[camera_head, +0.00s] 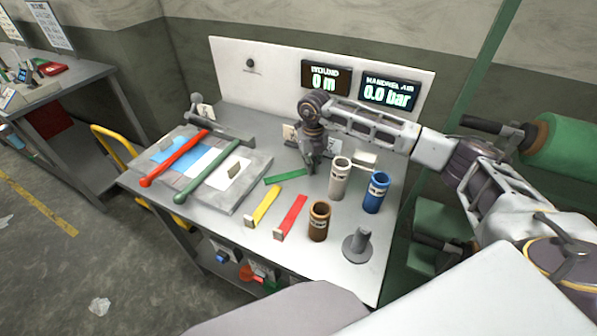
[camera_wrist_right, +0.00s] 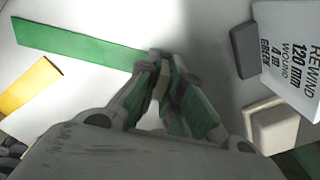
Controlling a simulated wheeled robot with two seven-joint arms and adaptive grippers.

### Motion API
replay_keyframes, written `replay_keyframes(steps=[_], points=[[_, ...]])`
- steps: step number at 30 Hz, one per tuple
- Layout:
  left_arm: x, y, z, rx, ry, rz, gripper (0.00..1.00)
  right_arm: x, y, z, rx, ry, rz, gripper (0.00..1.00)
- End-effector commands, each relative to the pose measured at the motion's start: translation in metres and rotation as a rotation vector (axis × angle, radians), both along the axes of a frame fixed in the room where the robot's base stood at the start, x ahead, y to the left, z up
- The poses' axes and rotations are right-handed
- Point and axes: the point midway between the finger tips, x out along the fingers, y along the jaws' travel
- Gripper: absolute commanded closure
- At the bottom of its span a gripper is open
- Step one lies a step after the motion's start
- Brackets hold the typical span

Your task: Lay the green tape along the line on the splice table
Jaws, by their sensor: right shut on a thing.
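The green tape (camera_head: 287,176) is a flat strip on the white tabletop, right of the splice table. It also shows in the right wrist view (camera_wrist_right: 80,44), running from upper left to my fingertips. My right gripper (camera_head: 309,170) points down at the tape's right end and is shut on it; the fingers (camera_wrist_right: 160,58) hide that end. The splice table (camera_head: 246,178) is a grey plate at left with a blue sheet (camera_head: 172,150), a white sheet (camera_head: 200,160), a red bar (camera_head: 175,158) and a green bar (camera_head: 208,172). I cannot make out the line clearly. My left gripper is not in view.
A yellow tape (camera_head: 263,206) and a red tape (camera_head: 291,217) lie in front. A white cup (camera_head: 339,180), blue cup (camera_head: 376,192), brown cup (camera_head: 319,221) and grey stand (camera_head: 357,246) occupy the right side. A display panel (camera_head: 280,75) stands behind.

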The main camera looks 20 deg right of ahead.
Motion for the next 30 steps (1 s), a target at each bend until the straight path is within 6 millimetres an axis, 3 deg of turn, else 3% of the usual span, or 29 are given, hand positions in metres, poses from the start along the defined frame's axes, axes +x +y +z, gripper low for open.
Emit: replay_keyframes(steps=[11,19,23,30], points=[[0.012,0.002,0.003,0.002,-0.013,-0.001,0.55,0.0,0.0,0.004,0.0,-0.001,0.0,1.0],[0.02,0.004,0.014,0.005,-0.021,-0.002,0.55,0.0,0.0,0.02,0.001,-0.002,0.0,1.0],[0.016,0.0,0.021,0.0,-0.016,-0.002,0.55,0.0,0.0,0.033,0.0,-0.001,0.0,1.0],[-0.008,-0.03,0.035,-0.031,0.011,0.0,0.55,0.0,0.0,0.06,0.0,-0.001,0.0,1.0]])
